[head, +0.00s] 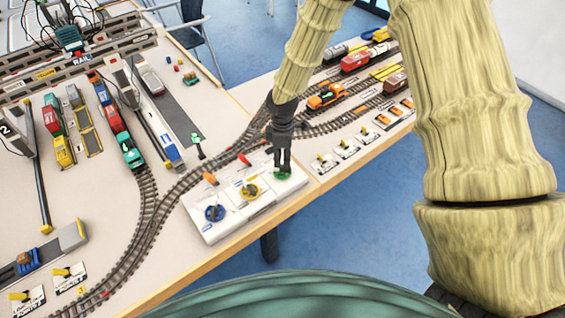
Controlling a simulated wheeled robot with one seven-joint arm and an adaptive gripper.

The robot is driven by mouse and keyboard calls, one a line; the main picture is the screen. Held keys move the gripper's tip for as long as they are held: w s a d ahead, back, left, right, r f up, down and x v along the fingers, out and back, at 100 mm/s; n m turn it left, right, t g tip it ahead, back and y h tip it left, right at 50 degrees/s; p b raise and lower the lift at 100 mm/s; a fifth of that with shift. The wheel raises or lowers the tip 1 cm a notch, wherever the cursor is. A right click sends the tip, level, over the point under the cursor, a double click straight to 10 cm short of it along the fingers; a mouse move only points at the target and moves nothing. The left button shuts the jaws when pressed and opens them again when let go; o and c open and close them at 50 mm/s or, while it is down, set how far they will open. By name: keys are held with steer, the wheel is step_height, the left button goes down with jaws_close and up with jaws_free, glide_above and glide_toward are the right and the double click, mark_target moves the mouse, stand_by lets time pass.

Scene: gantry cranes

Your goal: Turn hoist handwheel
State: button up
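A white control panel (232,222) lies at the table's front edge. It carries a blue handwheel (214,213), a yellow handwheel (248,192) and a green handwheel (291,176). The labels are too small to read, so I cannot tell which one is the hoist handwheel. My gripper (282,168) points down at the green handwheel, and its fingertips overlap that wheel in the picture. It covers part of the wheel. I cannot tell whether the fingers touch or grip it.
Curved model rail track (150,222) runs behind the panel. An orange locomotive (326,97) and small levers (347,149) are to the right. A crane rail beam (80,66) and a red-and-green train (118,130) are at left. Orange and red levers stand at the panel's back.

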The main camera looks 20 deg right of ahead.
step_height(320, 180, up, 7)
stand_by(0.4)
stand_by(1.2)
